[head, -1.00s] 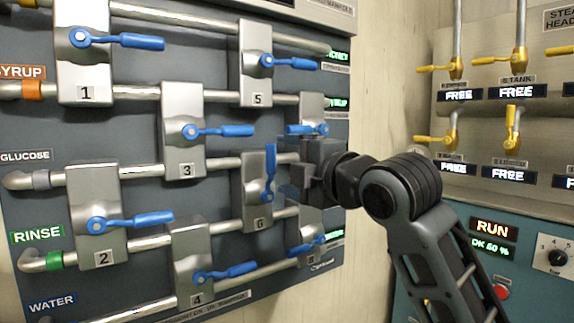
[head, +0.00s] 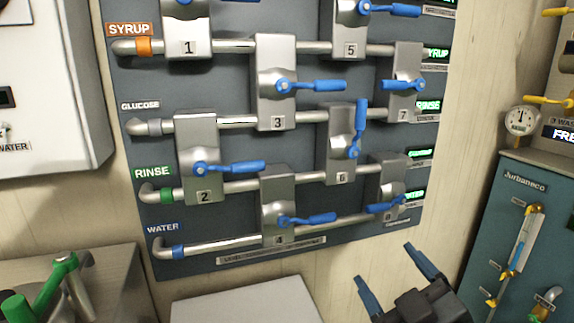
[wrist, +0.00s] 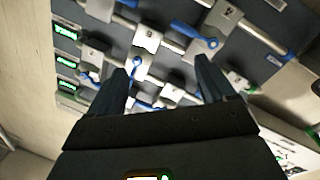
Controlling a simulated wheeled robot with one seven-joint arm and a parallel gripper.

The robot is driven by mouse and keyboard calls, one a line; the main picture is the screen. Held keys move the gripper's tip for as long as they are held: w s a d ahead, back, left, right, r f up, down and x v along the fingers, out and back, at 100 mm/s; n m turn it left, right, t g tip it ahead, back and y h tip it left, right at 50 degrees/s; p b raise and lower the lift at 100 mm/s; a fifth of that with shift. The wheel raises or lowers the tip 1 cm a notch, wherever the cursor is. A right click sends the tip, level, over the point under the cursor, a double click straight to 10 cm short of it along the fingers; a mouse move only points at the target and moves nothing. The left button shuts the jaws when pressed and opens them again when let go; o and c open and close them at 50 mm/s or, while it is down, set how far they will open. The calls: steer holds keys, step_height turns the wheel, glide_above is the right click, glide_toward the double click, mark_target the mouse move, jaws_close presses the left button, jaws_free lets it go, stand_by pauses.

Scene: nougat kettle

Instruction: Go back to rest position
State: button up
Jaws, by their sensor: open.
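My gripper (head: 396,278) is at the lower right of the head view, below the valve panel (head: 230,88) and apart from it. Its two fingers are spread and nothing is between them. In the wrist view the open fingers (wrist: 162,84) point toward the panel, with valves beyond them. Valve 6 (head: 341,145) has its blue handle upright. The blue handles of valve 3 (head: 277,85), valve 2 (head: 197,160), valve 4 (head: 279,205) and valve 7 (head: 403,70) lie roughly sideways. Valve 8 (head: 391,180) has its handle slightly tilted.
A teal cabinet (head: 500,215) with yellow-handled fittings and a round gauge (head: 521,120) stands at the right. A white box (head: 250,303) is below the panel. A counter with a green-handled fitting (head: 50,285) is at lower left. A white cabinet (head: 50,60) hangs at left.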

steer(key=s+d+f+m+g+h+p, duration=0.15)
steer(key=s+f+m, duration=0.25)
steer(key=s, duration=1)
steer(key=s+d+f+m+g+h+p, duration=0.15)
steer(key=s+f+m, duration=0.25)
steer(key=s, duration=1)
steer(key=s+d+r+p, duration=0.2)
steer(key=s+d+r, duration=0.1)
steer(key=s, duration=0.7)
steer(key=shift+m, duration=0.4)
